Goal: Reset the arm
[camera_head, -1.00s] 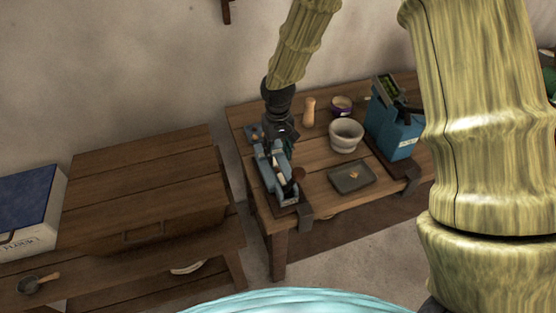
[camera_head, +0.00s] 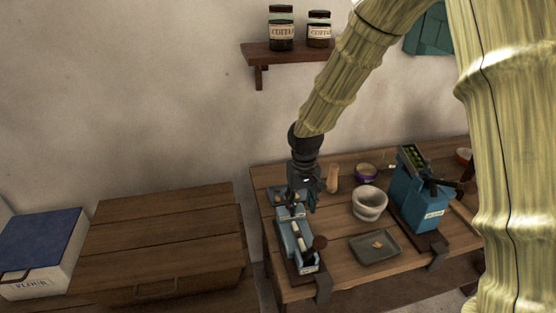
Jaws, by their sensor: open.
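My arm reaches down from the upper right in the head view. My gripper (camera_head: 302,200) is at its end, dark and pointing down. It hangs over the back end of a blue-grey clamped device (camera_head: 290,236) at the left of the wooden table (camera_head: 333,283). It looks empty, with its fingers apart. I cannot tell whether the fingertips touch the device.
A white mortar (camera_head: 369,204), a grey tray (camera_head: 375,248) and a blue machine (camera_head: 418,203) stand to the right. A wooden pestle (camera_head: 332,178) and a purple-banded bowl (camera_head: 366,172) are behind. A wooden chest (camera_head: 165,240) and a flour box (camera_head: 42,245) are left. A jar shelf (camera_head: 290,50) hangs above.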

